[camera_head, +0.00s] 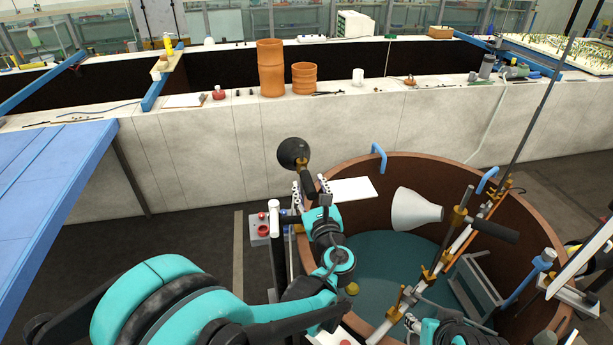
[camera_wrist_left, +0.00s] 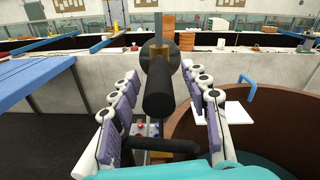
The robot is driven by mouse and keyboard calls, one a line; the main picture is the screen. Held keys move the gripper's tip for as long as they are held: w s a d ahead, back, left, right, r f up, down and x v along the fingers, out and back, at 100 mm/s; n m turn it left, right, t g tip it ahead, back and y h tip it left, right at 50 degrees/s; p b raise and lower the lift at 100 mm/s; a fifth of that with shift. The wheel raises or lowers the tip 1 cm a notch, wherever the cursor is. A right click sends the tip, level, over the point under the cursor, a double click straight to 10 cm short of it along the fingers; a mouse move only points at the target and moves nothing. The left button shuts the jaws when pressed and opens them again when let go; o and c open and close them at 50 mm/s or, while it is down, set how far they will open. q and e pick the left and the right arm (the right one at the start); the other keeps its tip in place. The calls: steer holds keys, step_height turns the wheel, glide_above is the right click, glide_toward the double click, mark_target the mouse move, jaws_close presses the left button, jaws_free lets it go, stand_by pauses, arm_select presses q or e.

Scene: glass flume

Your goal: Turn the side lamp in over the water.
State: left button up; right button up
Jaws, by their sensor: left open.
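The side lamp (camera_head: 291,151) has a round black head, a brass joint and a black handle, and stands at the tank's left rim, outside the water. In the left wrist view its black handle (camera_wrist_left: 158,95) points toward me, with the brass joint and round head behind it. My left gripper (camera_head: 311,192) is open, and its fingers (camera_wrist_left: 158,78) stand on both sides of the handle with gaps. The dark teal water (camera_head: 385,255) lies inside the brown round tank (camera_head: 440,172).
A second lamp with a white shade (camera_head: 412,210) and black handle is over the tank's right part, by a slanted rail with brass clamps (camera_head: 425,272). A white plate (camera_head: 352,189) lies at the rim. A control box (camera_head: 262,230) is left of the tank. A blue table (camera_head: 45,180) stands left.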

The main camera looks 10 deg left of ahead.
mark_target(306, 178)
arm_select(q)
steer(key=x, duration=0.4)
steer(key=shift+w+a+f, duration=0.15)
steer(key=shift+w+a, duration=0.05)
steer(key=shift+s+d, duration=0.1)
steer(key=shift+s, duration=0.05)
jaws_close()
